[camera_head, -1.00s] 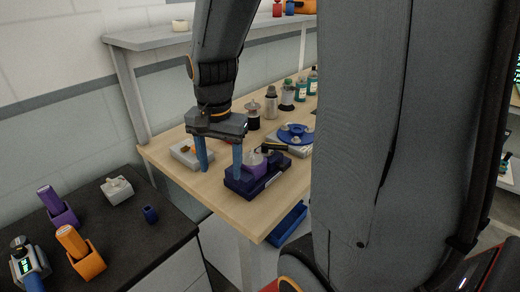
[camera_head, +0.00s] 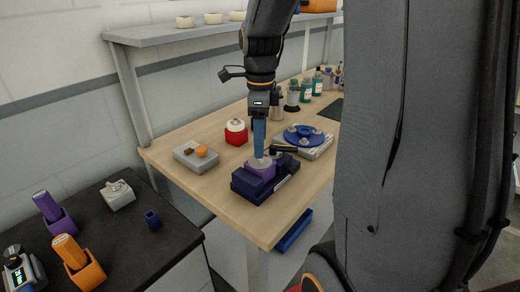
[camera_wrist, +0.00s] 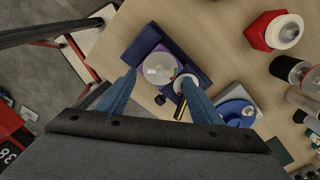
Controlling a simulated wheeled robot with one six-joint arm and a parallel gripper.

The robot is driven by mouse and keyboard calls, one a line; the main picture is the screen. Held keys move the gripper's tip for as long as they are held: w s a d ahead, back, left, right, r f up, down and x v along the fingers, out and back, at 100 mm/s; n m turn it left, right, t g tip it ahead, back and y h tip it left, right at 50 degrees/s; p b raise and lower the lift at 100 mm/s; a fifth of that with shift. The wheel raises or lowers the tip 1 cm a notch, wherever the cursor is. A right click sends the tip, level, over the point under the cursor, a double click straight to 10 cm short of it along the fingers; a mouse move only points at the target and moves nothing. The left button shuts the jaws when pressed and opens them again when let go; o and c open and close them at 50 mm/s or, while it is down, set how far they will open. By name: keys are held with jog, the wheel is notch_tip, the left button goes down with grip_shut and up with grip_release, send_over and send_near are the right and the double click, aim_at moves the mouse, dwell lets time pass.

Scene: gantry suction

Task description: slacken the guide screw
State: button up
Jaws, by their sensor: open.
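A dark blue base (camera_head: 243,184) sits near the table's front edge, carrying a purple block (camera_head: 262,169) with a pale clear disc (camera_wrist: 159,68) on top. In the wrist view a small dark knob (camera_wrist: 160,99) sticks out beside the purple block; it may be the guide screw, but I cannot be sure. A black cylinder with a yellow band (camera_wrist: 181,108) and a pale round part (camera_wrist: 186,83) lie beside it. My gripper (camera_wrist: 160,82) is open above the block, its blue fingers apart on either side. In the head view one finger (camera_head: 259,140) hides the other.
A grey tray (camera_head: 184,160) with an orange ball, a red block with a white top (camera_head: 236,137) and a blue round plate (camera_head: 303,135) stand close by. Bottles (camera_head: 307,88) stand farther back. A dark counter (camera_head: 115,235) at left holds several small items. Bare wood lies in front.

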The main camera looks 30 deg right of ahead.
jog(key=shift+f, duration=1.95)
jog(key=c, duration=0.9)
jog(key=shift+a, duration=0.25)
jog(key=shift+c, duration=0.8)
jog(key=shift+d, duration=0.15)
jog(key=shift+p, duration=0.35)
jog(key=n+p, duration=0.2)
jog(key=n, duration=0.1)
jog(key=shift+s+n, duration=0.1)
jog(key=shift+n, duration=0.2)
jog(key=shift+d+n+p, duration=0.1)
jog(key=shift+n+p, duration=0.8)
jog(key=shift+n, duration=0.9)
